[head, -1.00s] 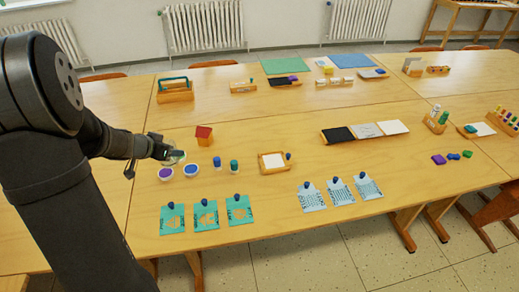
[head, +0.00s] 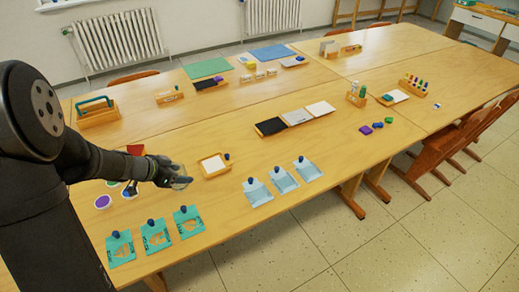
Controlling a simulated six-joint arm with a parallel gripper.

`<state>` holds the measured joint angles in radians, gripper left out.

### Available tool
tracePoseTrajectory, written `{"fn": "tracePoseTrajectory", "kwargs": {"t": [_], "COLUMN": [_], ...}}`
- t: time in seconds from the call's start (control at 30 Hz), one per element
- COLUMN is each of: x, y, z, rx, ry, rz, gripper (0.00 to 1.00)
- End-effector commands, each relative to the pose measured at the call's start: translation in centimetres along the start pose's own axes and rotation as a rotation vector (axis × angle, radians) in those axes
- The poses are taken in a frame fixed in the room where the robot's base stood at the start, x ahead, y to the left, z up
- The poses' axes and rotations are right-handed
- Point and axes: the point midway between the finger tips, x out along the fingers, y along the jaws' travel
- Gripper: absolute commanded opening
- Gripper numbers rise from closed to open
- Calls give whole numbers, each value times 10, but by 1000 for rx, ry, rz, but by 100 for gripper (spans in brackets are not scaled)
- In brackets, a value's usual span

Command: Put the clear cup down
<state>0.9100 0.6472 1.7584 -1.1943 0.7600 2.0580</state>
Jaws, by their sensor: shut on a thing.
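My gripper (head: 169,177) is shut on the clear cup (head: 182,182), a small see-through cup that is hard to make out against the wood. It is over the near table, just left of a small wooden tray with a white card (head: 212,164). My gripper's fingers and the low resolution hide part of the cup. I cannot tell whether its base touches the table.
A purple-topped pot (head: 103,202) and another pot stand left, with a red block (head: 135,149) behind my wrist. Teal cards (head: 156,236) and pale blue cards (head: 284,181) lie along the front edge. Bare wood lies between these card groups. A black panel (head: 270,126) lies further right.

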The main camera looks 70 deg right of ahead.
Motion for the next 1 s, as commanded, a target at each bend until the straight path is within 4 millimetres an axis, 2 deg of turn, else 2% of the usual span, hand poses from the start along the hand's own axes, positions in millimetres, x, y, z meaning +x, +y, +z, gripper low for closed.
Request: {"fn": "tracePoseTrajectory", "kwargs": {"t": [0.27, 0.37, 0.8, 1.0], "x": [5, 5, 9, 10], "y": [-1, -8, -85, -99], "z": [6, 13, 87, 99], "rx": [0, -3, -3, -1], "ry": [-1, -1, -1, 0], "rz": [-2, -2, -3, -2], "gripper": [35, 35, 35, 35]}}
